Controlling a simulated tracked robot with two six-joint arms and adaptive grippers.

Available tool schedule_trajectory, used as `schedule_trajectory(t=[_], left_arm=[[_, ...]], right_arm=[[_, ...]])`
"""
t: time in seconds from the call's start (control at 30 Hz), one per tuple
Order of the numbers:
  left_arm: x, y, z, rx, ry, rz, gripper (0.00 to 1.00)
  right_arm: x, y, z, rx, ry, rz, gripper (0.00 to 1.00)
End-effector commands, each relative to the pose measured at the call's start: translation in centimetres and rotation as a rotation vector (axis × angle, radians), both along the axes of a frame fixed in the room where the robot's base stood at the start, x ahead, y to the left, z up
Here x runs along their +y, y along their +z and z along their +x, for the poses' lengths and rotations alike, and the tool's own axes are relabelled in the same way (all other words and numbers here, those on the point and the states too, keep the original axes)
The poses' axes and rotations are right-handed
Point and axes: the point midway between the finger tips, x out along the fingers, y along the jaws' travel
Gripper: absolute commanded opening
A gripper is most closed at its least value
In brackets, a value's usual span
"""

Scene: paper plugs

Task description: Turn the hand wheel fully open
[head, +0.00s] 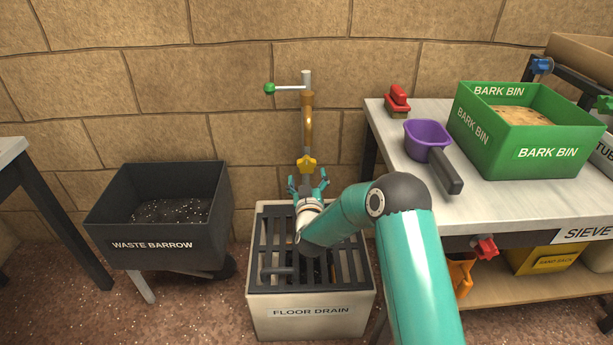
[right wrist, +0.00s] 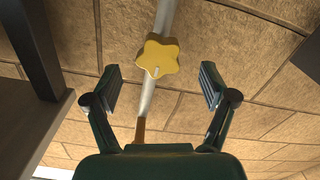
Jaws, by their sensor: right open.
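The hand wheel (head: 307,163) is yellow and star-shaped, on an upright pipe (head: 308,122) against the brick wall. In the right wrist view the yellow hand wheel (right wrist: 157,58) shows ahead, between and beyond my fingertips. My right gripper (head: 308,181) is open and empty, just in front of and below the wheel, over the floor drain. Its two fingers also show spread apart in the right wrist view (right wrist: 162,88), with a gap to the wheel on either side. My left gripper is not in view.
The floor drain (head: 311,311) with its dark grate stands below the pipe. A green-knobbed lever (head: 270,88) sits at the pipe's top. The waste barrow (head: 150,232) is at left. The bench (head: 400,180) at right holds a purple scoop (head: 428,141) and the green bark bin (head: 535,155).

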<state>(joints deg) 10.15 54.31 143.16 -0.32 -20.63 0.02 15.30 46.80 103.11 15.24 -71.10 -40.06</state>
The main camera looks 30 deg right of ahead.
Motion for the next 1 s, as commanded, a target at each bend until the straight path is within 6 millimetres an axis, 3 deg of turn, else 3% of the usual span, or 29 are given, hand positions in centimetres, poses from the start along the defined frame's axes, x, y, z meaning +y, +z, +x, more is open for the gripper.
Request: schedule_trajectory(t=[0.5,1.0], left_arm=[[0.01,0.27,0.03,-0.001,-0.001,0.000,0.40],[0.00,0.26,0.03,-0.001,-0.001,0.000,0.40]], right_arm=[[-0.04,0.23,0.01,-0.393,-0.002,0.638,0.83],[-0.02,0.38,0.07,-0.413,-0.003,0.671,0.83]])
